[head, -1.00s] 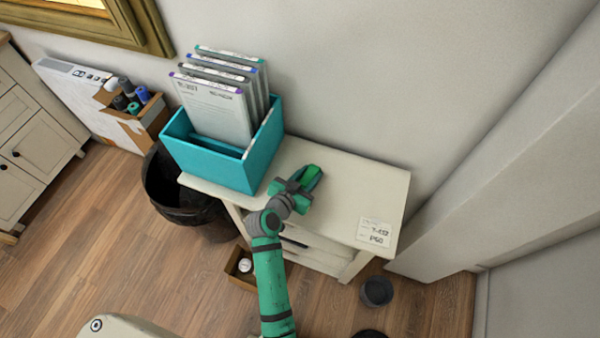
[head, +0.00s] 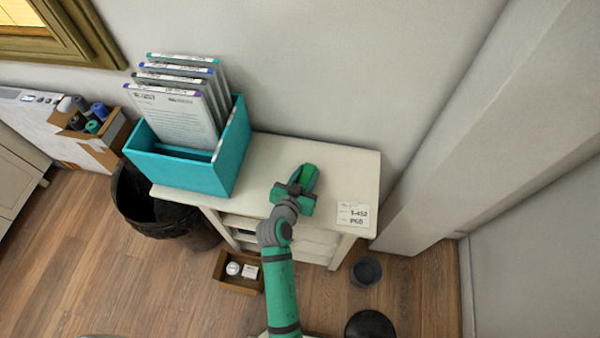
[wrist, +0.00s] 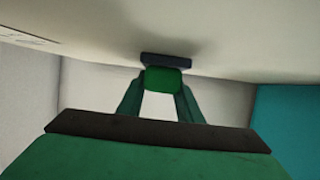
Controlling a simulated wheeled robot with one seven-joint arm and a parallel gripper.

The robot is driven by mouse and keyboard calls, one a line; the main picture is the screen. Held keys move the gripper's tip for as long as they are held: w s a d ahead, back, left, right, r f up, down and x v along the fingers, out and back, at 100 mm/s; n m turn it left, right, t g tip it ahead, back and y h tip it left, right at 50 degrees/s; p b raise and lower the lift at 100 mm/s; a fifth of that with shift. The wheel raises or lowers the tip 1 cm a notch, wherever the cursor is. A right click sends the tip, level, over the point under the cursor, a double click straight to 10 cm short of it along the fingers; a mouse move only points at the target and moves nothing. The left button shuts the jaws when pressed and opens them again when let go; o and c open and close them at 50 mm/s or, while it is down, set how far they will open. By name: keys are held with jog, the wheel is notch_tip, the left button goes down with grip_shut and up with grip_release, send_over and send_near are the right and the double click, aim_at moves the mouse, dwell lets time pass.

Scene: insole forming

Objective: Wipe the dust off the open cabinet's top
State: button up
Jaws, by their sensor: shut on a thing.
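The cabinet is a low, cream-white unit with an open front, and its top (head: 262,160) is a pale flat surface. I cannot make out any dust on it. My gripper (head: 302,186) is over the middle-right of the top, left of the white label. It is shut on a green block with a dark flat pad (wrist: 163,78), which shows between the fingers in the wrist view. The pad is at the pale surface and looks to be touching it. The gripper hides the part of the top beneath it.
A teal box (head: 178,172) with several upright folders stands on the left of the top. A white label (head: 353,214) lies at the right front corner. A black bin (head: 150,210) stands left of the cabinet. A wall is behind, and a pillar (head: 440,170) rises at right.

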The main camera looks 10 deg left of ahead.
jog(key=shift+d, duration=1.15)
jog(key=shift+a+r, duration=0.1)
jog(key=shift+r, duration=3.9)
